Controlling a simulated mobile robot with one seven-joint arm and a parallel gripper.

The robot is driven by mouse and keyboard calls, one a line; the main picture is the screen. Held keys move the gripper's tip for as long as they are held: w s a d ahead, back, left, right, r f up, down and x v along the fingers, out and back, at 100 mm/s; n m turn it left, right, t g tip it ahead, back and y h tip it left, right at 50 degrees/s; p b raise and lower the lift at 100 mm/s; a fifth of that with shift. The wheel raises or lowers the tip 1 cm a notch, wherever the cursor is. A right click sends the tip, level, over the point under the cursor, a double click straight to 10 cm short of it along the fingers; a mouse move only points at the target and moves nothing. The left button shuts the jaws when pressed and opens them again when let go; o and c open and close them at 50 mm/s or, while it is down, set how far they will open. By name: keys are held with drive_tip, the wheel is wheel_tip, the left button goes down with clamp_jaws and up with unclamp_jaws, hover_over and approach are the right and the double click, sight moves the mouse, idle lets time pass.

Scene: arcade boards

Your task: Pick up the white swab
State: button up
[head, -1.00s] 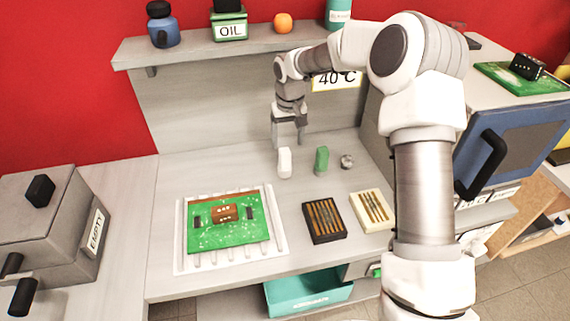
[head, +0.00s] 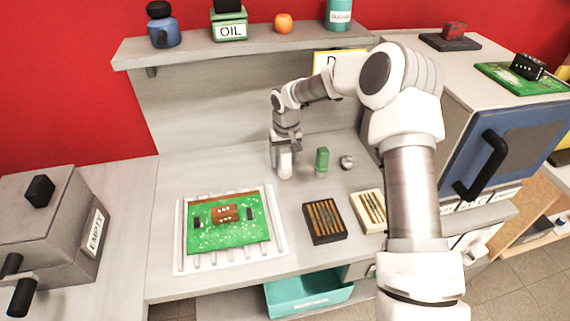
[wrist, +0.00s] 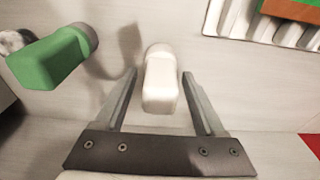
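The white swab (head: 285,163) stands upright on the grey worktop, in front of the back panel. It also shows in the wrist view (wrist: 160,82), between the two fingers. My gripper (head: 284,152) is down at the swab. In the wrist view my gripper (wrist: 160,92) is open, with one finger on each side of the swab and a visible gap on both sides.
A green swab (head: 322,160) stands just right of the white one, with a small grey metal object (head: 347,162) beyond it. A rack with a green circuit board (head: 228,222) lies front left. Dark (head: 324,222) and pale (head: 368,211) slotted trays lie in front.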

clamp_jaws()
